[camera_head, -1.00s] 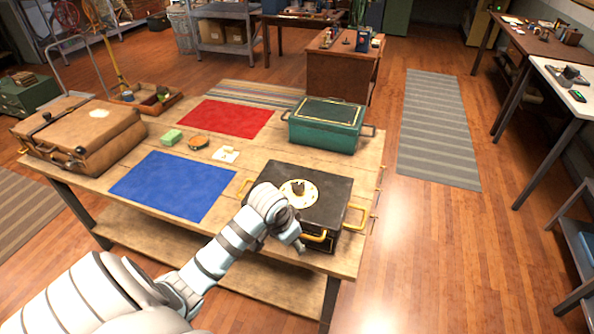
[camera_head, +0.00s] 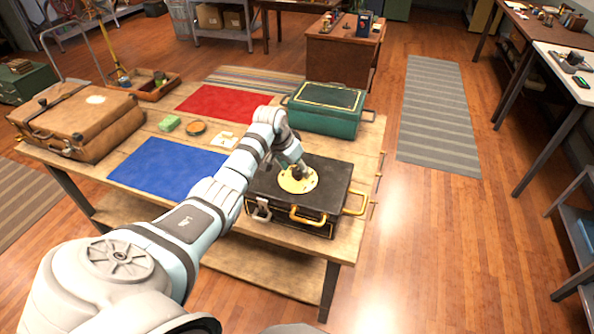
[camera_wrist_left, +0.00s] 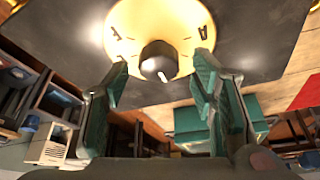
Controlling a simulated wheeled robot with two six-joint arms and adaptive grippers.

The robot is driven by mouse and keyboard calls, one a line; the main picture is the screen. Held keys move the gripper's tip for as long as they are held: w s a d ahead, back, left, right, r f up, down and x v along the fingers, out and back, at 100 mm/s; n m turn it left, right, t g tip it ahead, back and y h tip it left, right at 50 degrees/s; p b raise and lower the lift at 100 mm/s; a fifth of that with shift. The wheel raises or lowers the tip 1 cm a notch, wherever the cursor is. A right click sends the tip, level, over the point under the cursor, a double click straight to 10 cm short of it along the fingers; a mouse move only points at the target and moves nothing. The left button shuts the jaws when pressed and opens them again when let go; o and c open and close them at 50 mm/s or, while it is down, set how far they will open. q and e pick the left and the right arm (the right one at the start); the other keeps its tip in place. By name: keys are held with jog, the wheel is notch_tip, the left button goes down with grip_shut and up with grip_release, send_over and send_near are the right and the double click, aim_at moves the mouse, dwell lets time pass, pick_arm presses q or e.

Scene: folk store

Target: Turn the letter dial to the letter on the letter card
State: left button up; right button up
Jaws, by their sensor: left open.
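The letter dial is a round cream plate (camera_head: 298,180) on top of the black case (camera_head: 325,182). In the left wrist view the dial plate (camera_wrist_left: 190,22) shows a few dark letters around a black knob (camera_wrist_left: 159,60) with a white mark. My left gripper (camera_head: 303,172) is over the dial; in the left wrist view its open fingers (camera_wrist_left: 163,75) stand on either side of the knob, with no clear contact. A small white card (camera_head: 224,140), likely the letter card, lies on the table; its letter is too small to read. My right gripper is not in view.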

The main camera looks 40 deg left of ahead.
pick_arm(q)
jog(key=shift+w+f, duration=0.2)
jog(key=shift+f, duration=0.45)
jog(key=shift+r, duration=0.1)
jog(key=shift+s+d, duration=0.1)
jog(key=shift+c, duration=0.9)
jog(key=c, duration=0.9)
jog(key=shift+c, duration=0.2)
